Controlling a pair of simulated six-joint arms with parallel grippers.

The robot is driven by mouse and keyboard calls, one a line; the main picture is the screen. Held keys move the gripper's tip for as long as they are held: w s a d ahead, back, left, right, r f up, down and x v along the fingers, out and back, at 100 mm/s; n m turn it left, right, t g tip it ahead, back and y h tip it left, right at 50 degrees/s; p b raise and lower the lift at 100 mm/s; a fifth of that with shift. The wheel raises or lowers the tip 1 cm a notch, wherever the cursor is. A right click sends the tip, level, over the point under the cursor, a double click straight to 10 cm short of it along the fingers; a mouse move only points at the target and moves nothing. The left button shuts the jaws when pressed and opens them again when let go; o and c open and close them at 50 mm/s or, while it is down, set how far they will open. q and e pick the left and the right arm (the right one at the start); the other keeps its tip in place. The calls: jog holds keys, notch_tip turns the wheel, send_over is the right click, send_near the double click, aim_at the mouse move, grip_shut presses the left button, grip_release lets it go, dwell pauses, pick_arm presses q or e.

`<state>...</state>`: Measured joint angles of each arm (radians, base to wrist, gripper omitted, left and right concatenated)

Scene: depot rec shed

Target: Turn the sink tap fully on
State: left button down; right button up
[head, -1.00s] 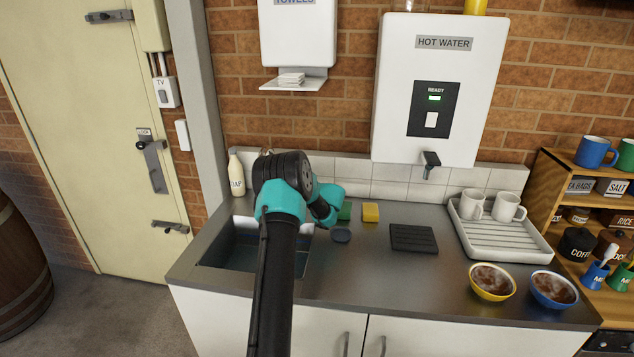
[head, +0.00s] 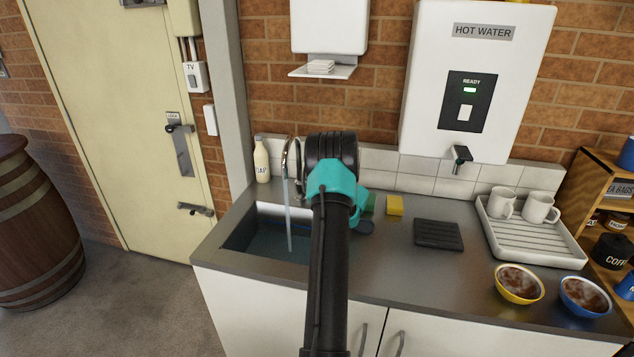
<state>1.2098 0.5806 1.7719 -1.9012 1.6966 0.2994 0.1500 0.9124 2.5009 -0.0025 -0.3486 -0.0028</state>
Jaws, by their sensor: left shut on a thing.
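The sink tap (head: 289,155) is a curved metal spout at the back of the sink (head: 236,236). A stream of water (head: 288,215) falls from it into the basin. My left gripper (head: 331,152) is at the tap, just right of the spout, seen from behind. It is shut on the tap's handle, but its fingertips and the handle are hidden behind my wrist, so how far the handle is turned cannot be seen. My right gripper is not in view.
A soap bottle (head: 262,162) stands left of the tap. A yellow sponge (head: 395,205) and a black mat (head: 438,234) lie to the right. Beyond are a drying rack (head: 535,240) with white mugs and two filled bowls (head: 519,284). The hot water heater (head: 478,85) hangs above.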

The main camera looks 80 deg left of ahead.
pick_arm(q)
jog(key=c, duration=1.1)
grip_release()
jog(key=shift+w, duration=0.1)
jog(key=v, duration=1.7)
jog(key=shift+d+f, duration=0.1)
jog(key=shift+d, duration=0.05)
